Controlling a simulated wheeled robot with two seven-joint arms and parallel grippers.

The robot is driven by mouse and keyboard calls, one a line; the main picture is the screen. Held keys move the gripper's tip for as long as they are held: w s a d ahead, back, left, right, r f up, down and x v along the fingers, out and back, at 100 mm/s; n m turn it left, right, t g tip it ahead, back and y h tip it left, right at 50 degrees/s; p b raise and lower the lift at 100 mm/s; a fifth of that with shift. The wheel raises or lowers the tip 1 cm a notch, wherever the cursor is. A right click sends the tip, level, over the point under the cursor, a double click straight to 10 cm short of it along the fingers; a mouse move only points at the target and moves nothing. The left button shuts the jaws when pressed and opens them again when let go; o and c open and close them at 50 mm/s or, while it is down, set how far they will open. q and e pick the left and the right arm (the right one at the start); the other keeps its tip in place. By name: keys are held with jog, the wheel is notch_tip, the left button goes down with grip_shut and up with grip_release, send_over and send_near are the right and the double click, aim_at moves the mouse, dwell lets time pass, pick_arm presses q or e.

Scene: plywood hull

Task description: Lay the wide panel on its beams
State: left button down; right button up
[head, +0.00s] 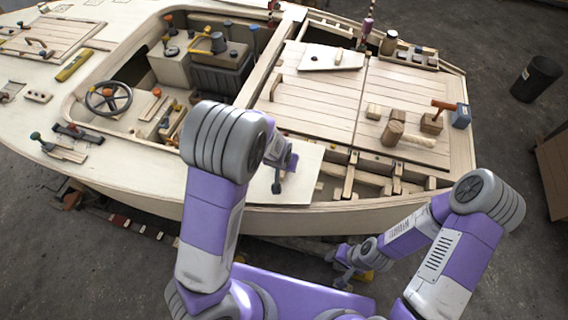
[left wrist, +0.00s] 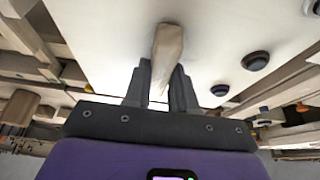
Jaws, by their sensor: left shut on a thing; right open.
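The wide panel (head: 303,182) is a flat pale board in the head view, at the near side of the hull behind my left forearm. My left gripper (head: 278,178) is at the panel and shut on its wooden handle (left wrist: 167,45), seen close in the left wrist view. The panel surface (left wrist: 110,35) fills much of that view. Bare beams (head: 375,178) show in an open bay right of the panel. The forearm hides the panel's left part. I cannot tell whether the panel touches the beams. My right gripper (head: 345,275) is open and empty, low outside the hull.
A smaller panel with a handle (head: 318,57) lies on the planked deck (head: 310,98). A steering wheel (head: 108,98) is in the cockpit. A dark bin (head: 536,78) stands on the floor.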

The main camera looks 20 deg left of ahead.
pick_arm(q)
jog(key=shift+f+b, duration=0.5)
jog(key=shift+f, duration=0.2)
jog(key=c, duration=0.8)
grip_release()
jog(key=shift+c, duration=0.2)
jog(key=p+v, duration=0.3)
jog(key=v, duration=0.4)
jog(key=shift+s+r, duration=0.15)
jog(key=shift+r, duration=0.2)
